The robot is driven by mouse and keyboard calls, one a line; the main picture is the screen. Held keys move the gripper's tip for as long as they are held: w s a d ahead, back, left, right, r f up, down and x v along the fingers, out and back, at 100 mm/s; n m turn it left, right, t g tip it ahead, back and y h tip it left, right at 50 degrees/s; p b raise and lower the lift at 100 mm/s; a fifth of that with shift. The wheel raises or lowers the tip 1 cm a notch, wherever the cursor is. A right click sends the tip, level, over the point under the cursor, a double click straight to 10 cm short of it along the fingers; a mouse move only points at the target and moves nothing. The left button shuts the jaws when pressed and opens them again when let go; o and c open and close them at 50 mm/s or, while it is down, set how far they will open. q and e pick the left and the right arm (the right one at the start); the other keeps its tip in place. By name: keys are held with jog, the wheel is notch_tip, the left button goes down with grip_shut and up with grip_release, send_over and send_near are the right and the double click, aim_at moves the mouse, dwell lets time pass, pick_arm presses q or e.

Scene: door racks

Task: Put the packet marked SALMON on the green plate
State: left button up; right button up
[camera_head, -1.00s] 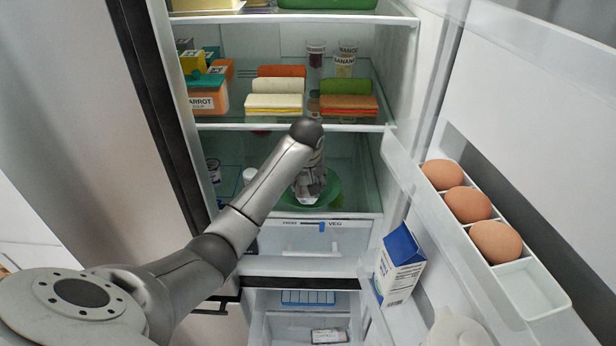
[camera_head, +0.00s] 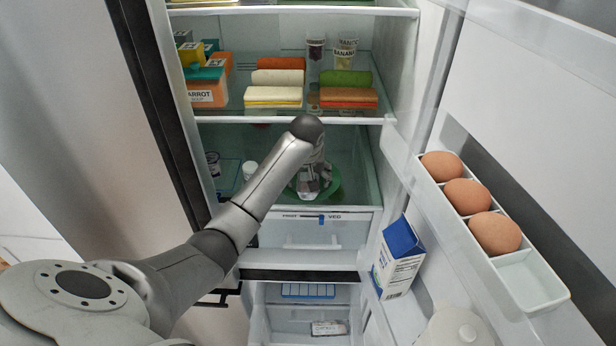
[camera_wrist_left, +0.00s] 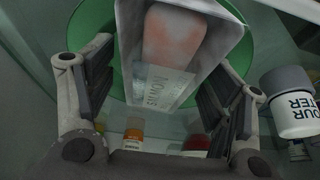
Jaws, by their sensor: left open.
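My left gripper (camera_head: 312,188) is open, with one finger on each side of the packet. In the head view the plate (camera_head: 333,186) stands on the lower fridge shelf, partly hidden by my gripper. My right gripper is not in view.
A glass shelf (camera_head: 290,120) is above my left wrist. A white-and-grey jar (camera_wrist_left: 293,112) stands right of the plate in the wrist view. The open door holds eggs (camera_head: 467,196) and a milk carton (camera_head: 399,262). Another packet (camera_head: 328,328) lies in the bottom drawer.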

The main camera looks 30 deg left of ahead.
aim_at(307, 192)
pick_arm(q)
jog(key=shift+r, duration=0.55)
jog(key=r+b, duration=0.1)
jog(key=s+d+r+b, duration=0.1)
jog(key=b, duration=0.1)
jog(key=shift+s+r, duration=0.15)
jog(key=shift+s, duration=0.15)
jog(key=s+d, duration=0.1)
jog(key=s+d+b, duration=0.1)
jog(key=s, duration=0.1)
jog(key=s+d+b, duration=0.1)
jog(key=s, duration=0.1)
jog(key=s+d+p, duration=0.1)
jog(key=s+d, duration=0.1)
jog(key=s, duration=0.1)
jog(key=s+p, duration=0.1)
jog(key=shift+s+d+r+p, duration=0.2)
jog(key=shift+s+d+p, duration=0.1)
jog(key=shift+s+d, duration=0.1)
jog(key=shift+w, duration=0.1)
